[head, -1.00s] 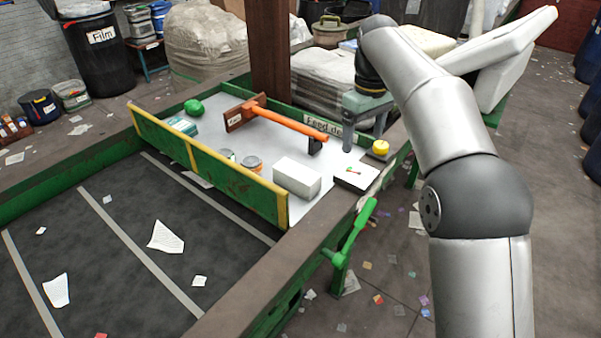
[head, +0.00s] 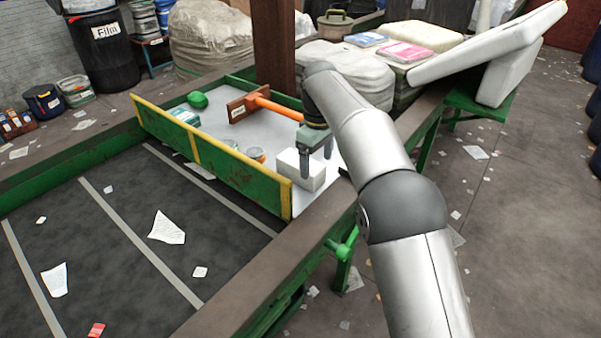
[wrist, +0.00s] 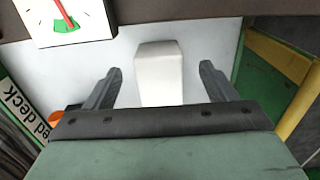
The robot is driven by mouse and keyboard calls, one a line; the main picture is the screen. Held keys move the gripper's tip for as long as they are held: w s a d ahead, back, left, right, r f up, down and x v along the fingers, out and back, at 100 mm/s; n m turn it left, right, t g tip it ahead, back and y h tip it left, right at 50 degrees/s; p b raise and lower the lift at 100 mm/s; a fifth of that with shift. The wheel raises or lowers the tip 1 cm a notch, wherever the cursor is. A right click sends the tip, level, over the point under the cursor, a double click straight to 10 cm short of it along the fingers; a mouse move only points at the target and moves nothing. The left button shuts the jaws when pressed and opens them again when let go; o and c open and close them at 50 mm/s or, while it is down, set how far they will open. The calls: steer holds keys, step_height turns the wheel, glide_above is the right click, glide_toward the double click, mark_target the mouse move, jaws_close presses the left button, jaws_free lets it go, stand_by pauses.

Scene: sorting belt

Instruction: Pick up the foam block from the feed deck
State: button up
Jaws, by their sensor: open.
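The foam block (head: 288,164) is a white box on the pale feed deck (head: 229,131), near its front right end. In the wrist view the foam block (wrist: 160,75) lies between my two fingers, with a gap on each side. My gripper (head: 318,168) is open and points down over the block. One finger shows in front of the block in the head view. In the wrist view my gripper (wrist: 158,84) has both fingers apart and empty. Part of the block is hidden behind the gripper.
A green and yellow barrier (head: 213,156) runs along the deck's left side. An orange-handled tool (head: 275,106), a green ball-like item (head: 197,100) and cans (head: 257,154) lie further back. A white dial gauge (wrist: 72,20) sits at the deck's edge.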

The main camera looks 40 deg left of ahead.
mark_target(314, 168)
steer(key=shift+w+a+f, duration=0.1)
steer(key=shift+a+f, duration=0.1)
steer(key=shift+f, duration=1.3)
steer(key=shift+w+a+f, duration=0.1)
steer(key=shift+a+f, duration=0.1)
steer(key=shift+f, duration=1.3)
steer(key=c, duration=1)
